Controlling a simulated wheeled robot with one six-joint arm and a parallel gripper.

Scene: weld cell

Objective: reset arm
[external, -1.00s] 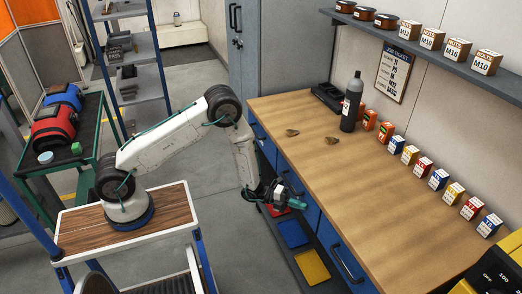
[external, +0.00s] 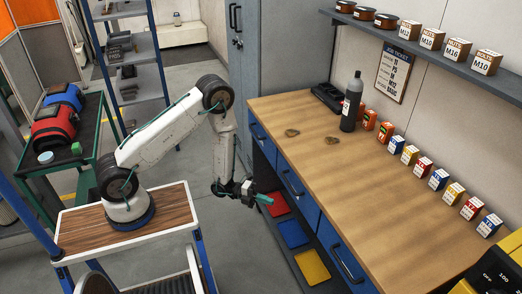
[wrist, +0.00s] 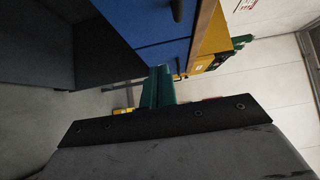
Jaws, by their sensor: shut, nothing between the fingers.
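My gripper (external: 264,198) is in the middle of the external view, beside the front of the workbench (external: 330,185) and below its top. It is shut and empty, its green fingers pointing right towards the bench. My arm rises from its wooden-topped base and bends down at the elbow to the gripper. In the wrist view the green fingers (wrist: 157,88) show close together, in front of the blue drawer fronts (wrist: 150,25).
Red, blue and yellow bins (external: 293,233) sit on the low shelf under the bench. A grey bottle (external: 351,103) and several small boxes stand on the bench top. A grey cabinet (external: 243,50) stands behind. A green cart (external: 75,160) is at the left.

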